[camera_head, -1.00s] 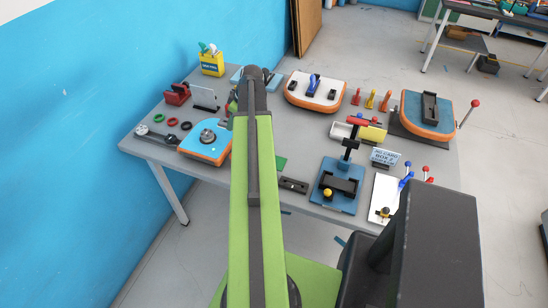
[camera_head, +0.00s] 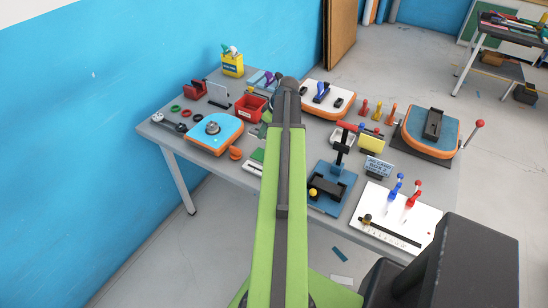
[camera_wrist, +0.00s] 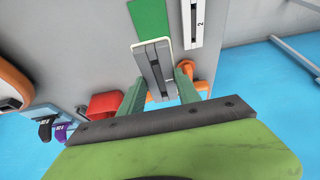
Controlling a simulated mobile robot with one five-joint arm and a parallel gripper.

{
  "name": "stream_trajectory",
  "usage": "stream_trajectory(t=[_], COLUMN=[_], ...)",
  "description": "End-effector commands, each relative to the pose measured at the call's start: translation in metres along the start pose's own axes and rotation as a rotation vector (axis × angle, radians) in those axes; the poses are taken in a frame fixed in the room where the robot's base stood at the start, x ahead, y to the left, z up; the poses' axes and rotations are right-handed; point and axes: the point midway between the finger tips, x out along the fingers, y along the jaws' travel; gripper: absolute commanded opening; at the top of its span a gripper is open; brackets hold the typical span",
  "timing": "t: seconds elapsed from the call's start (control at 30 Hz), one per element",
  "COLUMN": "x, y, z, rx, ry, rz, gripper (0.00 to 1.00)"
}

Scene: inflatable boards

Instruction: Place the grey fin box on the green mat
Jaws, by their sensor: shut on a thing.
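The grey fin box (camera_wrist: 153,62), a light grey block with a dark slot along it, is in the wrist view between the two green fingers of my gripper (camera_wrist: 161,84). My gripper is shut on its near end. The green mat (camera_wrist: 150,18) lies just beyond the box's far end, and the box appears beside the mat's near edge. I cannot tell the height of the box above the table. In the head view a small part of the green mat (camera_head: 258,155) shows left of my arm.
A white strip marked 2 (camera_wrist: 193,22) lies right of the fin box. An orange knob (camera_wrist: 201,72) is close to the right finger, and a red bin (camera_wrist: 104,104) is left of the left finger. A blue-orange board (camera_head: 212,132) and a blue press (camera_head: 330,188) flank my arm.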

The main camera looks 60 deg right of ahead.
Motion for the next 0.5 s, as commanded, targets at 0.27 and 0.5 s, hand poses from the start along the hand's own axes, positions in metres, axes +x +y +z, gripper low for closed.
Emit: stream_trajectory(t=[0.27,0.5], x=[0.016,0.043], y=[0.002,0.006], z=[0.021,0.036], rx=[0.015,0.020], ry=[0.000,0.000], rz=[0.006,0.009], gripper=[0.00,0.00])
